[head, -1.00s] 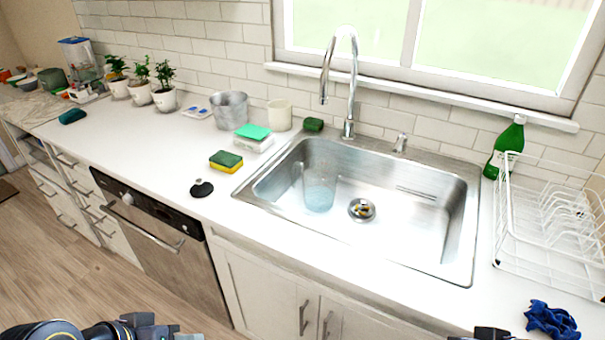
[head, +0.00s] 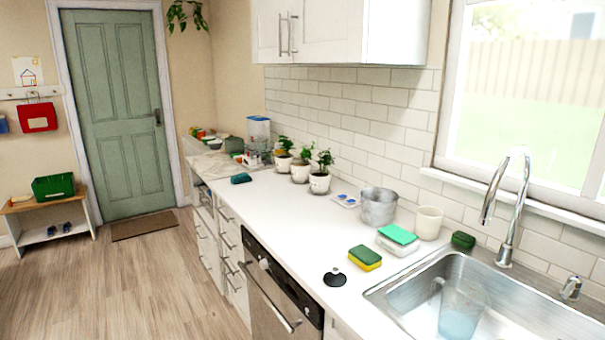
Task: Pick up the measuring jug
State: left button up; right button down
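The measuring jug (head: 460,312) looks like the clear, bluish see-through vessel in the sink basin (head: 412,318), at the lower right of the head view. It seems to stand on the basin floor, and its lower part blends with the steel. Any markings on it are too faint to tell. Neither of my grippers shows in the current view.
A chrome faucet (head: 508,205) rises behind the basin. A sponge (head: 365,258), a black sink stopper (head: 335,278), a metal bucket (head: 378,206), a cream cup (head: 428,222) and potted plants (head: 319,174) stand on the counter (head: 280,220).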

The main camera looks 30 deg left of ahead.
aim_at(463, 302)
jog(key=i+j+u, duration=0.7)
jog(key=i+u, duration=0.15)
jog(key=i, duration=0.15)
